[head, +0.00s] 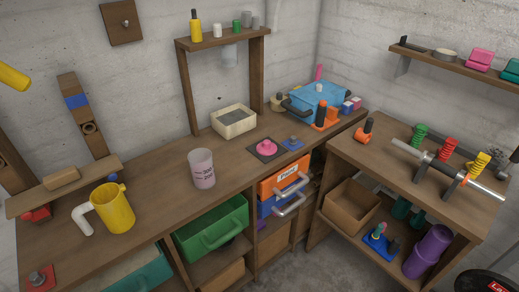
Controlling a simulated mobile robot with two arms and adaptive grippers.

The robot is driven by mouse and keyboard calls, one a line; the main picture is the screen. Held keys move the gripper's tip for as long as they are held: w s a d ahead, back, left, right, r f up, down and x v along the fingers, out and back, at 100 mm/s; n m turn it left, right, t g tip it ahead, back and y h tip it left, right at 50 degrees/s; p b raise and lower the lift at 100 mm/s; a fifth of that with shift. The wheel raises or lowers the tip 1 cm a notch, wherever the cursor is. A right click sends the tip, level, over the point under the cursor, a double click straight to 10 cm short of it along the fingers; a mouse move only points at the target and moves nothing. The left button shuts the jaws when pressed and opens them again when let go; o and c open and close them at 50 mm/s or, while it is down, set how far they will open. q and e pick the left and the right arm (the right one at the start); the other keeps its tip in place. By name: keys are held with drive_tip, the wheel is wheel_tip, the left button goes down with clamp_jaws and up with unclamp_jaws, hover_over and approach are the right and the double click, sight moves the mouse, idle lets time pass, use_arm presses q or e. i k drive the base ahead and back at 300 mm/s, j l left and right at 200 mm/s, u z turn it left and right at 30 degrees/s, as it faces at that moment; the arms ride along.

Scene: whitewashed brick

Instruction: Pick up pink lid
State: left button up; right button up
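A small pink piece with a raised knob, which looks like the pink lid (264,145), lies on a dark square pad (252,152) on the wooden workbench (150,222), right of centre. Neither of my grippers is in view.
A blue pad (292,144) with a small knob sits right of the lid. A cream box (234,120) stands behind it. A yellow jug (114,208) stands at the left. Open drawers, orange (280,181) and green (212,228), stick out below the bench front.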

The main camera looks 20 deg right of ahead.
sight(267, 148)
drive_tip(key=i+l+u, duration=0.15)
drive_tip(key=l, duration=0.2)
drive_tip(key=i+l+u, duration=0.15)
drive_tip(key=l, duration=0.25)
drive_tip(key=i+l+u, duration=0.15)
drive_tip(key=l, duration=0.25)
drive_tip(key=i, duration=0.05)
